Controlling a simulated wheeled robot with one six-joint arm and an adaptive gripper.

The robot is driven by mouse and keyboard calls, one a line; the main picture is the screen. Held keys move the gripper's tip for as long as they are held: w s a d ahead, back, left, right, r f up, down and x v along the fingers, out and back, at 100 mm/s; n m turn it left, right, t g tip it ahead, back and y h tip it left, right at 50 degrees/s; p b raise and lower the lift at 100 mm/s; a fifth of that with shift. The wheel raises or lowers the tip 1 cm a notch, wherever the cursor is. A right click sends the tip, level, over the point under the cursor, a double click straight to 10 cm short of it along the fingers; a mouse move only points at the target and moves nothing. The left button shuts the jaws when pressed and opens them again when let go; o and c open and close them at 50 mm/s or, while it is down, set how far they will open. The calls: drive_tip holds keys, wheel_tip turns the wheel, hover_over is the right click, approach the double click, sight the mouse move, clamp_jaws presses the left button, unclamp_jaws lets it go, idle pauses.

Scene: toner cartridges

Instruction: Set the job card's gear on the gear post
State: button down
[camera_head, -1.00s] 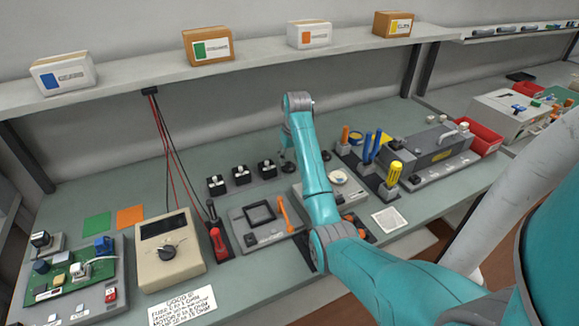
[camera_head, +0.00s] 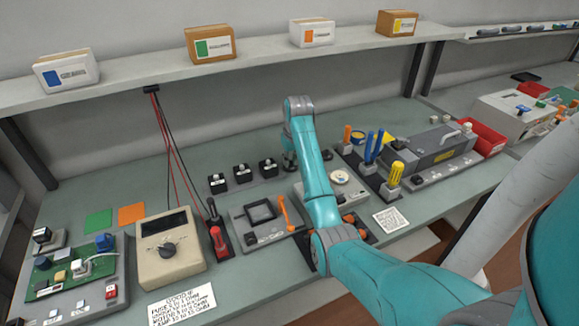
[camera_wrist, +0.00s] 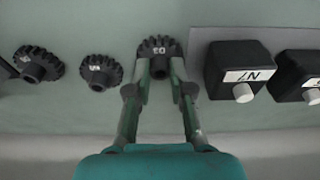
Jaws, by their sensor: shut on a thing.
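In the wrist view, my gripper (camera_wrist: 160,62) is shut on a black toothed gear (camera_wrist: 160,44) with a pale mark on its face. The fingers hold its hub from both sides, and the gear looks to be at or close to the bench surface. Two similar black gears, a middle one (camera_wrist: 100,72) and a far-left one (camera_wrist: 38,64), lie to its left. In the head view my arm end (camera_head: 300,108) is over the back of the bench, and the fingers are mostly hidden. I cannot make out the gear post for certain. A printed white card (camera_head: 391,220) lies at the bench front.
Black blocks (camera_wrist: 238,68) with labels stand just right of the gripper. A beige meter (camera_head: 170,248), a grey unit with an orange lever (camera_head: 285,212), screwdrivers (camera_head: 396,175) and a long grey machine (camera_head: 430,150) occupy the bench. Labelled boxes (camera_head: 312,32) stand on the shelf above.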

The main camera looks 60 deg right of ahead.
drive_tip(key=shift+r, duration=1.1)
idle(0.8)
